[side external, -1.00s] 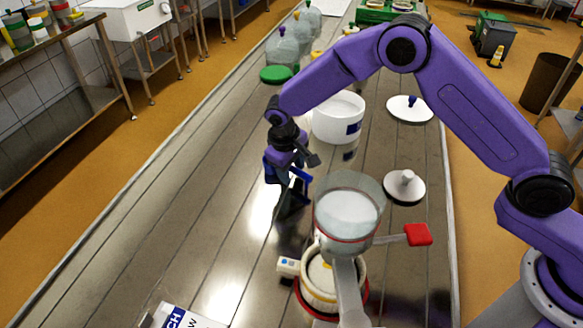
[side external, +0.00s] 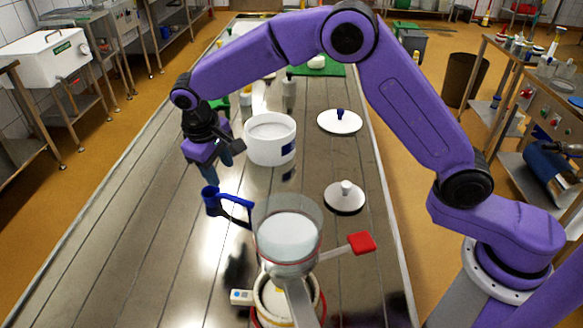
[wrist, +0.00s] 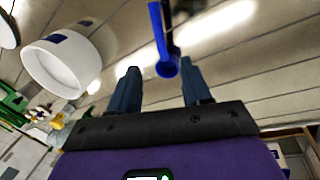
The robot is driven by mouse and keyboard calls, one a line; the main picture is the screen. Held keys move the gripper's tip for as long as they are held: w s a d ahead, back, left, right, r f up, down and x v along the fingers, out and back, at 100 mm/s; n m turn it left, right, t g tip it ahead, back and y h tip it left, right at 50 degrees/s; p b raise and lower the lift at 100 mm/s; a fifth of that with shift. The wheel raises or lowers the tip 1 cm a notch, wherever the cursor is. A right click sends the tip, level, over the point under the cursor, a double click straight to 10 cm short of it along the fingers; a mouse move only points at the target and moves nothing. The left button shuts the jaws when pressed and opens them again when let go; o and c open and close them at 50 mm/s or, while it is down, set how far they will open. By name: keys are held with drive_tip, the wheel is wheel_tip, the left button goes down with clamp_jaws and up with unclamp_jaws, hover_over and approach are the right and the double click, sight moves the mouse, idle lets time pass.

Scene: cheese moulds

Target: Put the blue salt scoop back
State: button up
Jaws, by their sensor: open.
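The blue salt scoop (side external: 211,200) is left of a clear round vessel in the side view. Its round end is at the left and a blue arm reaches right, with a dark part beneath. I cannot tell whether it rests on the table or on a support. In the wrist view the scoop (wrist: 164,40) shows beyond and between my fingers. My gripper (side external: 222,168) is open and empty, tilted downward just above the scoop, apart from it. It also shows in the wrist view (wrist: 158,88). A white tub (side external: 262,152) with a blue label stands behind, right of my gripper.
The clear vessel (side external: 287,255) holds white material, with a red-ended handle (side external: 361,243) beside it. A blue-knobbed lid (side external: 338,124) and a white-knobbed lid (side external: 344,202) lie to the right. The table's left side (side external: 130,215) is clear.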

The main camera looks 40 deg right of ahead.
drive_tip(key=s+d+r+n+y, duration=0.1)
drive_tip(key=s+d+n, duration=0.1)
drive_tip(key=s+d, duration=0.5)
drive_tip(key=s+d+r+n, duration=0.2)
drive_tip(key=s+d, duration=0.5)
drive_tip(key=s, duration=0.9)
drive_tip(key=s+d+r+n+g+y, duration=0.1)
drive_tip(key=s+d+n, duration=0.3)
drive_tip(key=s+d, duration=0.3)
drive_tip(key=s, duration=0.5)
drive_tip(key=shift+s+d+r+y, duration=0.2)
drive_tip(key=shift+s+r+y, duration=0.1)
drive_tip(key=shift+r, duration=0.1)
